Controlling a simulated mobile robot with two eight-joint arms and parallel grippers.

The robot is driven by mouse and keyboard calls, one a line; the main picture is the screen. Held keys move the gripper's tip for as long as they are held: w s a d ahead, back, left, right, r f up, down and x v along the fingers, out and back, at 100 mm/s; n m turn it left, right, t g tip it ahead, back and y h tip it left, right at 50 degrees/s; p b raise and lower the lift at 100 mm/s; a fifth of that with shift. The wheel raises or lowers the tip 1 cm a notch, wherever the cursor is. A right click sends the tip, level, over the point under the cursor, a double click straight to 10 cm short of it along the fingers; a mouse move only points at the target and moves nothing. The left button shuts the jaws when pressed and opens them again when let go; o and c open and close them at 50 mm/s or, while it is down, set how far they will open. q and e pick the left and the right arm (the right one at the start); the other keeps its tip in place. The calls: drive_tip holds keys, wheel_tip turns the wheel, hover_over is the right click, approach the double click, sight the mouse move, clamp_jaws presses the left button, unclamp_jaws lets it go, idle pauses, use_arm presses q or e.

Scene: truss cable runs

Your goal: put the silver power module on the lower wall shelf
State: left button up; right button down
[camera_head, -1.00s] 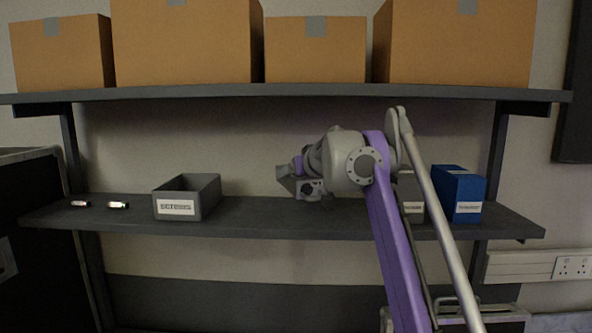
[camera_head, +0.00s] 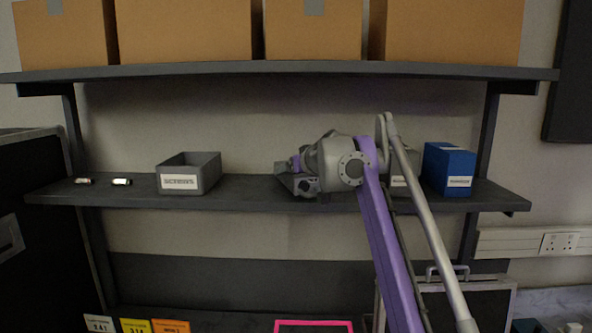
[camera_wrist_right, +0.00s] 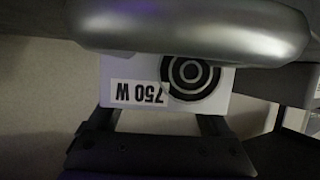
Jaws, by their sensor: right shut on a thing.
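The silver power module (camera_wrist_right: 185,85) shows in the right wrist view as a pale face with an upside-down "750 W" label and a round fan grille. My right gripper (camera_wrist_right: 155,118) is shut on it, its dark fingers at the lower edge of that face. In the head view my right gripper (camera_head: 290,178) is over the middle of the lower wall shelf (camera_head: 240,195). The module cannot be made out there, and whether it touches the shelf is unclear. My left gripper is not in view.
A grey labelled bin (camera_head: 205,168) and two small metal pieces (camera_head: 121,182) are on the shelf's left. A blue box (camera_head: 449,170) and a partly hidden grey box (camera_head: 401,185) are on its right. The upper shelf (camera_head: 300,68) carries several cardboard boxes.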

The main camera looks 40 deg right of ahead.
drive_tip(key=shift+d, duration=0.15)
drive_tip(key=shift+f, duration=0.55)
unclamp_jaws()
